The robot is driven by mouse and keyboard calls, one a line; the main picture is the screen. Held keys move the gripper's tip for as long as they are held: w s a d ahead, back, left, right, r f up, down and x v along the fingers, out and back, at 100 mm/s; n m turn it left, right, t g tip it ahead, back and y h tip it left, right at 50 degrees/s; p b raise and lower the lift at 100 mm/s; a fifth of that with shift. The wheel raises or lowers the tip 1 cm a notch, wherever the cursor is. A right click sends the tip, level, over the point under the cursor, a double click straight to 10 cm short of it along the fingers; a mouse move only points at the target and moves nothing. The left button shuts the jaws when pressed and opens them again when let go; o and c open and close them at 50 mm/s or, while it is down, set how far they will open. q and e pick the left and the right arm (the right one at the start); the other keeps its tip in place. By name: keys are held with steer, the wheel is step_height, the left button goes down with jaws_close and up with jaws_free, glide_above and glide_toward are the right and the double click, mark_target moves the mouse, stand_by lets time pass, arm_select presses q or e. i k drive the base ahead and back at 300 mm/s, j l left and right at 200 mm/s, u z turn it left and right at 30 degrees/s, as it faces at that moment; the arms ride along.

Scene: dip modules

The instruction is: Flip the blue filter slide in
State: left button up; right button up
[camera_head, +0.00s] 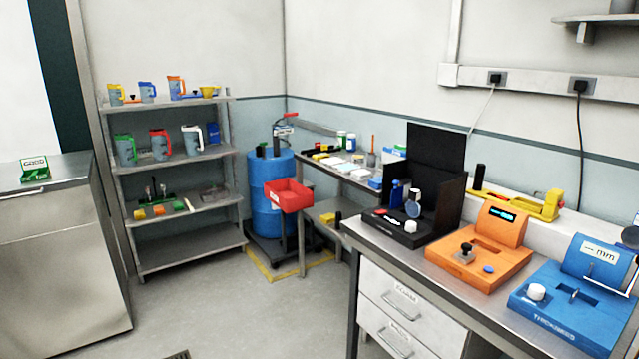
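A black device with a tall dark back panel (436,150) stands on the near right bench. On its base (398,236) are a small upright blue piece (396,193), a round pale disc in a dark frame (413,204), a white knob (411,227) and a red mark. The blue piece may be the blue filter slide, but it is too small to be sure. It appears upright beside the disc. Neither of my grippers is in view.
An orange device (480,255) and a blue thickness device (570,310) stand to the right on the bench (440,262). A yellow tool (530,206) lies behind them. A red bin (288,195), blue drum (268,220) and shelf rack (190,250) stand farther left. The floor in front is clear.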

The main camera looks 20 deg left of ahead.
mark_target(397, 198)
steer(key=u, duration=0.2)
steer(key=i+j+u, duration=0.15)
steer(key=i+u, duration=0.3)
steer(key=i, duration=0.3)
steer(key=i+l+u, duration=0.1)
steer(key=i+u, duration=0.3)
steer(key=i, duration=0.3)
